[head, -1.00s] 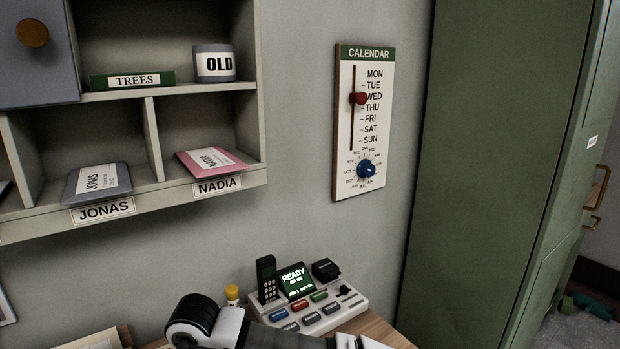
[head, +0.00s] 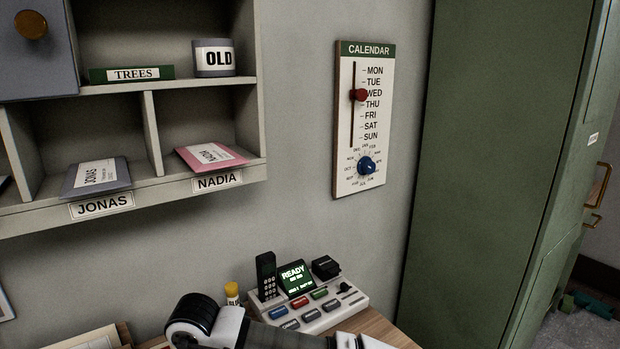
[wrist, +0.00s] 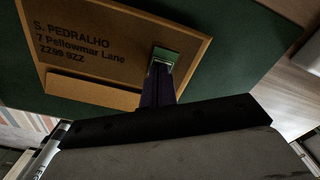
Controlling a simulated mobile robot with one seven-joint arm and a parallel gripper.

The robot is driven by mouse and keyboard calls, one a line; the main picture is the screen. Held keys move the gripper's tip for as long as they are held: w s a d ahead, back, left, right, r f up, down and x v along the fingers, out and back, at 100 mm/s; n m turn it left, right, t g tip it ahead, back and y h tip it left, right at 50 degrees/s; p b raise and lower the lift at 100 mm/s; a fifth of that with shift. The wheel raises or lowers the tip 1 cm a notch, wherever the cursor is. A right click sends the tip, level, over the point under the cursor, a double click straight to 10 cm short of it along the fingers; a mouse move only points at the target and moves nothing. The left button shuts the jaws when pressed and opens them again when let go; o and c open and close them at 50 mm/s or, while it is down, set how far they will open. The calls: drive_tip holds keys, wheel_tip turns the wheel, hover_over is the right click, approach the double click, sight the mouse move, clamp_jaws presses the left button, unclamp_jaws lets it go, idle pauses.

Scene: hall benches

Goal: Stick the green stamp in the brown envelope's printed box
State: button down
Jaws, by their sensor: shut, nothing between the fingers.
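The brown envelope (wrist: 100,52) lies on a dark green mat in the wrist view, with "S. PEDRALHO, 7 Pellowmar Lane, ZZ99 9ZZ" printed on it. A small green patch with a pale edge (wrist: 165,56), which looks like the green stamp, is on the envelope near its right end. My gripper (wrist: 159,72) is shut, with nothing held, and its tips are right at this patch. They cover its lower part, and I cannot tell whether they touch it. The printed box's outline cannot be told apart from the stamp. The head view shows neither envelope nor stamp.
A desk unit (head: 318,317) with coloured buttons and a "READY" screen stands beyond my arm, a yellow-capped bottle (head: 232,293) beside it. Mail cubbies (head: 150,190) and a calendar board (head: 361,120) hang on the wall. A green cabinet (head: 490,150) stands at right.

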drive_tip(key=shift+r+p, duration=1.3)
drive_tip(key=shift+r, duration=2.25)
